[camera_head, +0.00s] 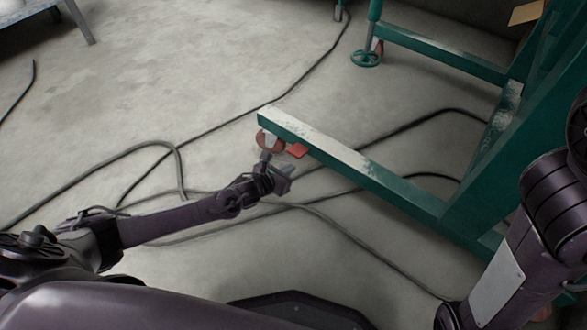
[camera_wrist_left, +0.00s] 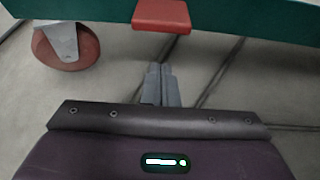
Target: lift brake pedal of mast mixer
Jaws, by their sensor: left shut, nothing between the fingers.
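The mast mixer's green frame leg (camera_head: 350,165) reaches toward me, with worn white paint on top. Its red brake pedal (camera_head: 298,150) sticks out under the near end, beside a red caster wheel (camera_head: 270,141). In the left wrist view the red pedal (camera_wrist_left: 161,15) is at the top middle and the caster wheel (camera_wrist_left: 66,46) is at upper left. My left gripper (camera_head: 284,178) is just below the pedal in the head view. Its fingers (camera_wrist_left: 160,84) are shut and empty, apart from the pedal and pointing toward it. My right gripper is not visible.
Dark cables (camera_head: 180,165) lie across the concrete floor around my left arm and under the frame. Open floor (camera_head: 160,70) lies to the upper left.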

